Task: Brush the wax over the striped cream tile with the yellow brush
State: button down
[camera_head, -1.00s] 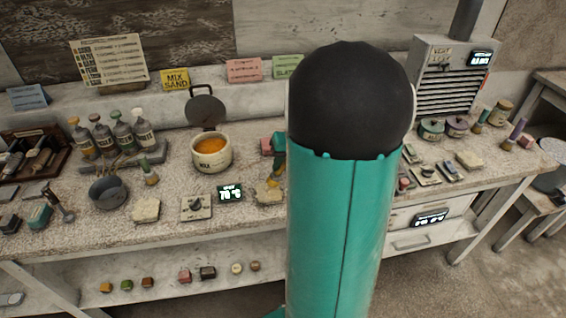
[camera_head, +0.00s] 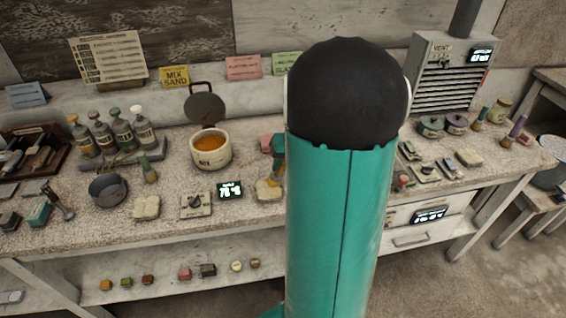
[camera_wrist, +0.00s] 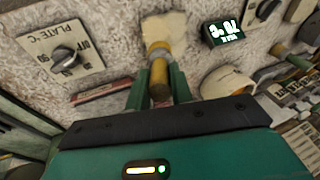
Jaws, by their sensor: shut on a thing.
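My gripper (camera_wrist: 160,90) is shut on the handle of the yellow brush (camera_wrist: 159,75) in the wrist view. The brush head points at a cream tile (camera_wrist: 168,27) and overlaps its near edge; I cannot tell whether the bristles touch it. In the head view this tile (camera_head: 264,194) lies on the bench right of the temperature display, with yellowish colour on its right side. No stripes can be made out. My arm hides most of the brush and gripper there. The wax pot (camera_head: 211,151), cream with orange wax inside, stands behind, its lid raised.
Bottles (camera_head: 122,133) stand behind. A vented box (camera_head: 450,75) is at the back right.

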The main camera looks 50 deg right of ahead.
jog(key=shift+s+a, duration=0.55)
jog(key=shift+s, duration=0.25)
jog(key=shift+w, duration=0.1)
jog(key=shift+w+d, duration=0.55)
jog(key=shift+w, duration=0.2)
jog(key=shift+w+d, duration=0.5)
jog(key=shift+w, duration=0.2)
jog(key=shift+s+a, duration=0.1)
jog(key=shift+s+a, duration=0.5)
jog(key=shift+s, duration=0.25)
jog(key=shift+s+a, duration=0.45)
jog(key=shift+s, duration=0.25)
jog(key=shift+w+d, duration=0.1)
jog(key=shift+w, duration=0.05)
